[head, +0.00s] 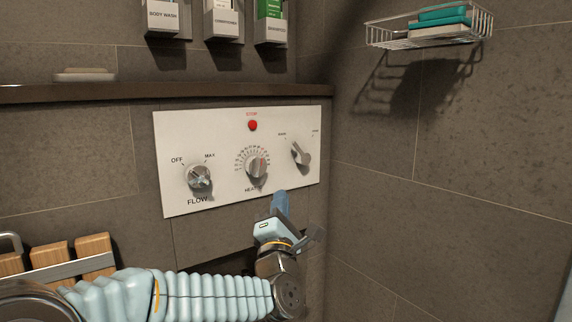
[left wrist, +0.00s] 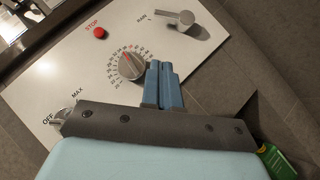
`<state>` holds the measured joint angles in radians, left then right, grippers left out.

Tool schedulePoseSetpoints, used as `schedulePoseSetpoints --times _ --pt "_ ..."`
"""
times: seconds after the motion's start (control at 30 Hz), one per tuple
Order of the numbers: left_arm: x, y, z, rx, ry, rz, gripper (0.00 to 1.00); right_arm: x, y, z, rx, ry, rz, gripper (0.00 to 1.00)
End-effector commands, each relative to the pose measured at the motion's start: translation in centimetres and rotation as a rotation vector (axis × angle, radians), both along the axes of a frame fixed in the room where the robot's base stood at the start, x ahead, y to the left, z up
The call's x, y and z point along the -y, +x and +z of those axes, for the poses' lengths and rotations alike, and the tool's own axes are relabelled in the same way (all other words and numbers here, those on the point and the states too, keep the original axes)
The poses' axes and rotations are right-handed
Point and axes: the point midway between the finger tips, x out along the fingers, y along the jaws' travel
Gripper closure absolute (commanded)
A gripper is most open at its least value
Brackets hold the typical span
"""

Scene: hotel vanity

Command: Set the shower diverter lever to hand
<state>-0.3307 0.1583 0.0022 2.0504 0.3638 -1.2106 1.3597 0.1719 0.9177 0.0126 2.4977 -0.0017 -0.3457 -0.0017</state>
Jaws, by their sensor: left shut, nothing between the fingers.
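The diverter lever (head: 301,154) is a metal knob with a short handle at the right of the white control panel (head: 230,200). Its handle points up and left, toward the left of two small labels. In the left wrist view the lever (left wrist: 182,22) points at the label that reads RAIN. The other label, on the right in the head view, is too small to read. My left gripper (head: 281,199) is shut and empty, in front of the panel's lower edge, below the lever and apart from it. Its blue fingers (left wrist: 163,70) overlap the heat dial's edge in the left wrist view. My right gripper is not in view.
The heat dial (head: 257,165), flow knob (head: 198,177) and red stop button (head: 253,125) share the panel. A dark ledge (head: 130,93) runs above it, with dispensers (head: 222,20) higher up.

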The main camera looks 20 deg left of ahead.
Motion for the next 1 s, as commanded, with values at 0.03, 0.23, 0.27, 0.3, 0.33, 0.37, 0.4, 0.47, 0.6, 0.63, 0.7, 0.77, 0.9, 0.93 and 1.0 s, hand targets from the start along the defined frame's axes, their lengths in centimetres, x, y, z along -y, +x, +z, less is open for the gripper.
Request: schedulePoseSetpoints --times 0.03,0.23,0.27,0.3,0.33,0.37,0.4,0.47,0.6,0.63,0.7,0.77,0.9,0.93,1.0 --pt "-0.1 -0.2 0.4 0.013 -0.013 0.000 1.00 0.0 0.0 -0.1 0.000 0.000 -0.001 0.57" --pt "-0.2 -0.3 0.6 0.019 -0.018 0.001 1.00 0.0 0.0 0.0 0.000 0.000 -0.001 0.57" --pt "-0.2 -0.3 0.6 0.018 -0.018 0.000 1.00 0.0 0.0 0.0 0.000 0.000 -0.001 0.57" --pt "-0.2 -0.3 0.6 0.018 -0.017 0.001 1.00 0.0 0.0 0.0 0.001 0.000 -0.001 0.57" --pt "-0.2 -0.2 0.5 0.017 -0.017 0.000 1.00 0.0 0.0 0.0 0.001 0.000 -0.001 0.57" --pt "-0.2 -0.2 0.6 0.017 -0.017 0.000 1.00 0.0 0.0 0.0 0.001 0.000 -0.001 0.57" --pt "-0.2 -0.1 0.6 0.016 -0.016 0.001 1.00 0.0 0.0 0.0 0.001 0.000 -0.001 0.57" --pt "-0.3 0.2 0.8 0.015 -0.016 0.000 1.00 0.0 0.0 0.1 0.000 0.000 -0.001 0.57" --pt "-0.7 1.9 1.7 0.016 -0.015 0.001 1.00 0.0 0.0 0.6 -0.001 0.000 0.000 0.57" --pt "-0.8 2.3 2.0 0.016 -0.014 0.001 1.00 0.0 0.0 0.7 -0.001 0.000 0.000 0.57" --pt "-1.1 3.6 2.7 0.016 -0.015 0.001 1.00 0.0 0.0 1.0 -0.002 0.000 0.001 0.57" --pt "-1.4 4.8 3.3 0.016 -0.015 0.002 1.00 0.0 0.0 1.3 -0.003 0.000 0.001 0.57" --pt "-2.1 7.4 4.7 0.015 -0.014 0.001 1.00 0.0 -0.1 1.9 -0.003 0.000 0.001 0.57" --pt "-2.3 7.9 5.0 0.017 -0.014 0.002 1.00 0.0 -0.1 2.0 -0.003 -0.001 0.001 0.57" --pt "-2.2 8.9 5.7 0.017 -0.013 0.000 1.00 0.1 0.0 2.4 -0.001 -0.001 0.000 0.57"
